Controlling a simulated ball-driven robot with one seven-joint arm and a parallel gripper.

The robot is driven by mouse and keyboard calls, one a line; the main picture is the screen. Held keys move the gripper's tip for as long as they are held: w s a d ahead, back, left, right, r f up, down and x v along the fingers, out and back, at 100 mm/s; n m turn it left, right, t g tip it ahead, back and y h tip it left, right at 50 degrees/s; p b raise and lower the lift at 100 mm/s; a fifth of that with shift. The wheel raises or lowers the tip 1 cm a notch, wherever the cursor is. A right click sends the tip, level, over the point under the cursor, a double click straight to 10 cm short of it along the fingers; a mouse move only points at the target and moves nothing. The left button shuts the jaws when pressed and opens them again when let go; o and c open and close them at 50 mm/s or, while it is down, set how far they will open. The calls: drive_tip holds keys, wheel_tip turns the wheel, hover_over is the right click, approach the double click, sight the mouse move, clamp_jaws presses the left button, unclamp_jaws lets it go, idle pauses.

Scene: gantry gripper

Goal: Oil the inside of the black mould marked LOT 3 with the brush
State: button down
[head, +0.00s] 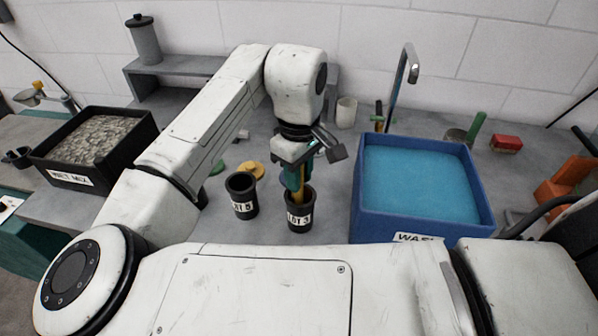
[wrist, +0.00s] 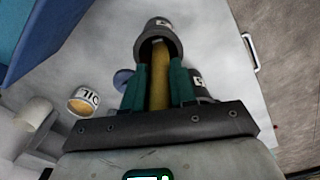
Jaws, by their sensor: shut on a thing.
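The black mould marked LOT 3 (head: 300,222) stands upright on the grey bench. It also shows at the top of the wrist view (wrist: 158,27). My gripper (head: 295,183) is right above it, its green fingers shut on the brush (head: 298,193). The brush's yellow-brown handle (wrist: 159,88) runs between the fingers to the mould's mouth; its bristle end is hidden, apparently inside. A pot marked OIL (wrist: 84,101) stands left of the fingers in the wrist view; I cannot make it out in the head view.
A second black mould (head: 241,196), its label partly readable, stands close left of LOT 3. A blue wash tub (head: 483,212) filled with blue is to the right. A black tray of wet mix (head: 70,178) is far left. A white cup (head: 346,112) stands behind my gripper.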

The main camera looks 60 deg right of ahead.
drive_tip(key=shift+r, duration=0.15)
drive_tip(key=r+p, duration=0.1)
drive_tip(key=p, duration=0.1)
drive_tip(key=r+p, duration=0.1)
drive_tip(key=shift+s+r+p, duration=0.35)
drive_tip(key=shift+f, duration=0.1)
drive_tip(key=shift+w+d+f+b, duration=0.15)
drive_tip(key=shift+f+b, duration=0.05)
drive_tip(key=shift+f, duration=0.5)
drive_tip(key=shift+w+d+f+b, duration=0.1)
drive_tip(key=shift+f+b, duration=0.1)
drive_tip(key=shift+f, duration=0.5)
drive_tip(key=shift+r, duration=0.15)
drive_tip(key=shift+a+r+p, duration=0.2)
drive_tip(key=shift+r+p, duration=0.5)
drive_tip(key=shift+p, duration=0.2)
drive_tip(key=shift+a+r+p, duration=0.15)
drive_tip(key=shift+r+p, duration=0.55)
drive_tip(key=shift+p, duration=0.15)
